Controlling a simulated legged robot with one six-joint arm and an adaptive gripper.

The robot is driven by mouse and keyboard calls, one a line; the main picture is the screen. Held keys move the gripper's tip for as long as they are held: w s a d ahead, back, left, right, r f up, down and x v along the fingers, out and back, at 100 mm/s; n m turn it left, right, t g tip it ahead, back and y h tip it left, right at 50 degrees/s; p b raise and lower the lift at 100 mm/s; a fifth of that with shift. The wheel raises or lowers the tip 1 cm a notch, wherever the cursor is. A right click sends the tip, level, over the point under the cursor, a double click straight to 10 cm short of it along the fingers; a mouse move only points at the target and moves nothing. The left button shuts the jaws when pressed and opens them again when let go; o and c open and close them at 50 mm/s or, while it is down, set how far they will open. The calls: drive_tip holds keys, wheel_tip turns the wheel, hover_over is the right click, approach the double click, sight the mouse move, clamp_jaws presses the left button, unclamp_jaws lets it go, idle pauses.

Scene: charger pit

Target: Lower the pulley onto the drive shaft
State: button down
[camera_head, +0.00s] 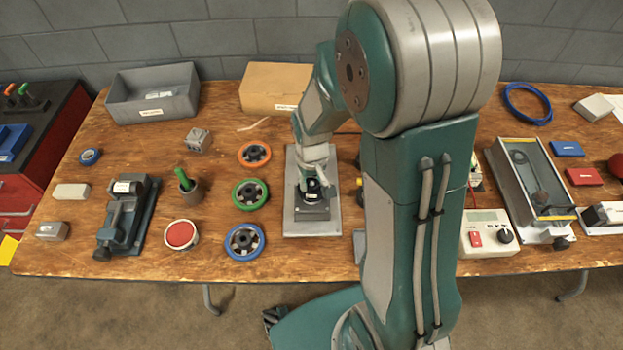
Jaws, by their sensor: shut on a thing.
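My gripper (313,178) points down over a grey plate (293,220) in the middle of the table. It is shut on a small dark round thing (313,189), which looks like the pulley, though the fingers cover part of it. Directly below is a dark block (312,212) with a pale label, mounted on the plate. The drive shaft cannot be made out; the gripper and pulley cover that spot. I cannot tell whether the pulley touches the block or hangs just above it.
Orange (245,160), green (237,203) and blue (230,251) wheels lie left of the plate. A vise (125,220), a cup with a green tool (190,193) and a red-topped tin (181,235) stand further left. My arm hides the table right of the plate.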

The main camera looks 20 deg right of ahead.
sight(311, 182)
drive_tip(key=shift+f, duration=0.9)
idle(0.6)
drive_tip(key=shift+c, duration=1.1)
unclamp_jaws()
wheel_tip(311, 182, up, 11)
drive_tip(key=shift+w+f, duration=0.1)
drive_tip(key=shift+f, duration=0.05)
drive_tip(key=shift+r, duration=0.6)
